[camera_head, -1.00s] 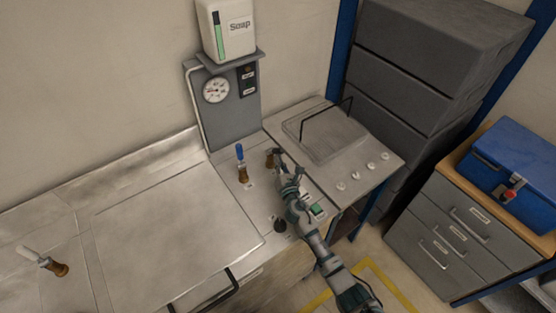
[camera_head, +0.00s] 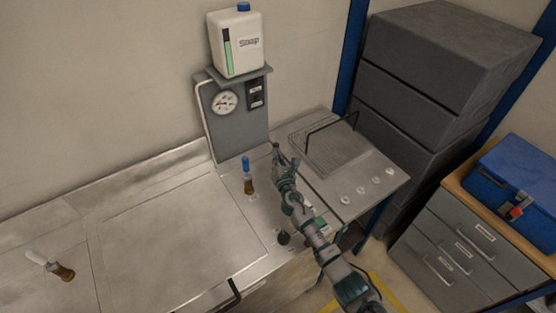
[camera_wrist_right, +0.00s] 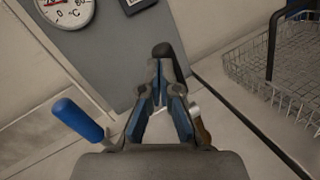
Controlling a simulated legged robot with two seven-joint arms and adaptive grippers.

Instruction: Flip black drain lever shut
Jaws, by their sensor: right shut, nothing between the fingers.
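The black drain lever (camera_wrist_right: 163,49) shows in the right wrist view as a dark rounded handle end just beyond my fingertips. Its brown base (camera_wrist_right: 205,130) peeks out right of the fingers; the middle of the lever is hidden behind them. In the head view the lever is mostly covered by my right arm. My right gripper (camera_head: 276,148) is over the panel near the grey gauge board; it is shut and empty in the wrist view (camera_wrist_right: 158,82). I cannot tell whether it touches the lever. My left gripper is out of view.
A blue-handled lever (camera_head: 247,172) stands close to the left of my right gripper. A wire basket (camera_head: 330,150) with a black handle is at right. The gauge board (camera_head: 240,135) and soap container (camera_head: 236,42) stand behind. A black knob (camera_head: 284,237) is nearer. The left steel lid is clear.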

